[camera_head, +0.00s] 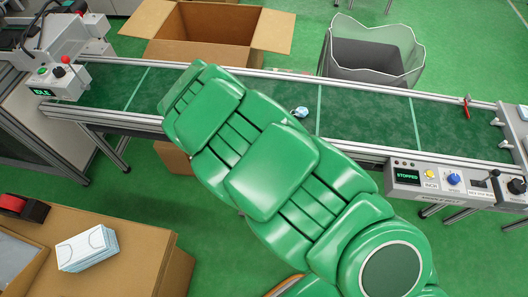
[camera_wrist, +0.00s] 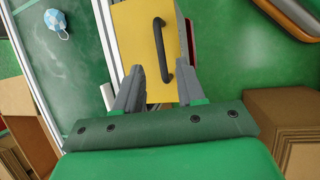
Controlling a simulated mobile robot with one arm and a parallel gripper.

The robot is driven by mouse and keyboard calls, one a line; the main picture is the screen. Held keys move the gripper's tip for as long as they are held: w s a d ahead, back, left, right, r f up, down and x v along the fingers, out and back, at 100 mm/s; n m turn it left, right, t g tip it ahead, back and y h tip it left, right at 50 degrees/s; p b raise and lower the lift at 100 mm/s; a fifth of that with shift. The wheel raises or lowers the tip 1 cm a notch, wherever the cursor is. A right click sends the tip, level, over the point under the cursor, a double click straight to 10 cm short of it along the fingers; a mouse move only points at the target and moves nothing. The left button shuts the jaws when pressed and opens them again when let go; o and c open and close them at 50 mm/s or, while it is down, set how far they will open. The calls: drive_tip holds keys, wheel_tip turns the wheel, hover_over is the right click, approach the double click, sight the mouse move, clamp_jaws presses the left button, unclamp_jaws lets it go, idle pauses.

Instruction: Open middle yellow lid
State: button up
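In the wrist view a yellow lid (camera_wrist: 133,38) with a dark bar handle (camera_wrist: 160,50) lies ahead of my gripper (camera_wrist: 157,84). Its two grey fingers are apart, one on each side of the lid's near part, with the handle ahead between them. Nothing is held. The handle appears attached at both ends and the lid looks closed, though only part of it shows. I cannot tell whether the fingers touch it. In the head view my green arm covers the middle, and neither the lid nor my fingertips show.
A green conveyor (camera_head: 365,117) carries a small blue-and-white item (camera_head: 299,113). Its control panel (camera_head: 440,181) reads STOPPED. Behind stand an open cardboard box (camera_head: 203,55) and a lined bin (camera_head: 365,58). A stack of masks (camera_head: 88,248) is at lower left. Cardboard (camera_wrist: 293,112) stands at the wrist view's right.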

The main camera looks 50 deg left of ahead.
drive_tip(key=x, duration=0.7)
drive_tip(key=shift+d+f, duration=0.1)
drive_tip(key=shift+f, duration=0.05)
clamp_jaws()
